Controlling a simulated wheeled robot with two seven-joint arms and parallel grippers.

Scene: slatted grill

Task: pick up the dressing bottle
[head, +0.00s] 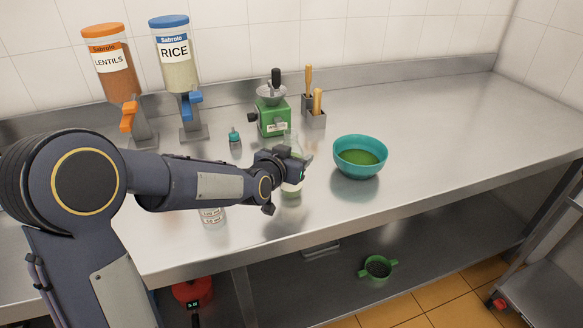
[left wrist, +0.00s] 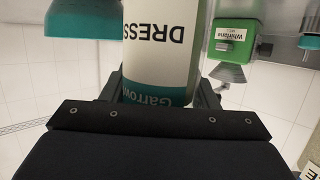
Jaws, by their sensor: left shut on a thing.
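The dressing bottle (head: 292,188) stands upright on the steel counter's middle part, partly hidden behind my left gripper. In the left wrist view the bottle (left wrist: 162,50) appears upside down, with a white label reading "DRESS" and a teal band. My left gripper (head: 291,168) is shut on the bottle, with one finger on each side of it. I cannot tell whether its base touches the counter. My right gripper is not in view.
A teal bowl (head: 360,143) with green contents stands right of the bottle. A green grinder (head: 273,122) and utensil holders (head: 316,120) stand behind it. Lentil (head: 115,75) and rice (head: 177,70) dispensers stand back left. A small teal-capped bottle (head: 235,141) stands nearby. The counter's right side is clear.

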